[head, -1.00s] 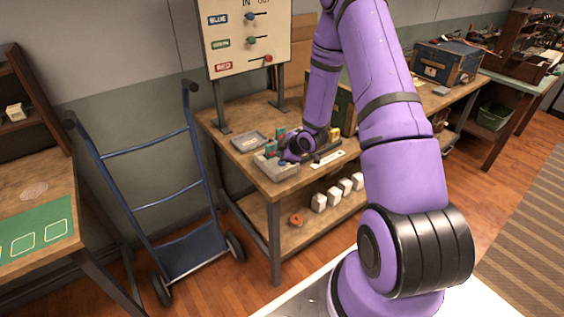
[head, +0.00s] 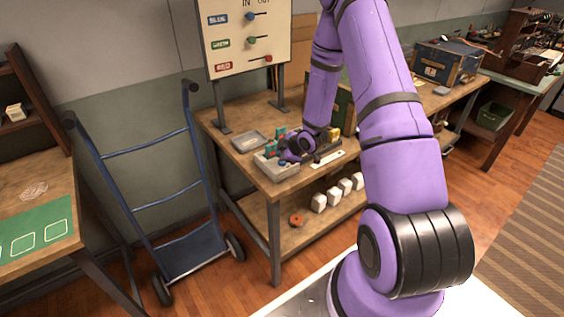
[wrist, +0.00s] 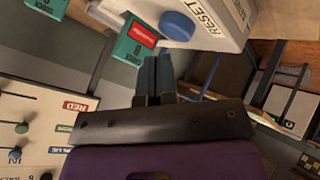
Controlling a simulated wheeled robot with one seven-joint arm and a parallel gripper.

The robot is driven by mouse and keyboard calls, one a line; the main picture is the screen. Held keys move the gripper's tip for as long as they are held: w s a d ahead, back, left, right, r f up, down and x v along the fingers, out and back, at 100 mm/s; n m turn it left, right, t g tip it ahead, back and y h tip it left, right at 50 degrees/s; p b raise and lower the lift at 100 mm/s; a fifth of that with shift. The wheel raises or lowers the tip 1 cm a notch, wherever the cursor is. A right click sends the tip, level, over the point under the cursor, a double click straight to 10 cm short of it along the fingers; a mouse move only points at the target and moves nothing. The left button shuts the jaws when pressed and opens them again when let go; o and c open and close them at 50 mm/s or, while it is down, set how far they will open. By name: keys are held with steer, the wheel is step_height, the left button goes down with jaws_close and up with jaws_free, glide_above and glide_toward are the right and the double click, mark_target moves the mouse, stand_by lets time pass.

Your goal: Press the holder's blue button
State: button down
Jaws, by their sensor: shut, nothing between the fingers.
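The holder (head: 276,169) is a pale grey box near the front left corner of the wooden workbench. In the wrist view the holder (wrist: 228,28) shows the word RESET beside a round blue button (wrist: 178,26). My gripper (wrist: 158,62) is shut and empty, with its dark fingertips just below the button in that picture. A small gap seems to show between tips and button; I cannot tell the depth. In the head view my wrist hides part of the holder.
A grey tray (head: 249,141) lies behind the holder. A board with blue, green and red sliders (head: 249,40) stands at the back of the bench. A blue hand truck (head: 192,245) stands to the left. White blocks sit on the lower shelf.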

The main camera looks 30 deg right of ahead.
steer(key=shift+f, duration=0.15)
steer(key=shift+f, duration=0.25)
steer(key=shift+f, duration=0.5)
stand_by(0.8)
steer(key=shift+r, duration=0.9)
steer(key=shift+r, duration=0.1)
steer(key=shift+r, duration=2.4)
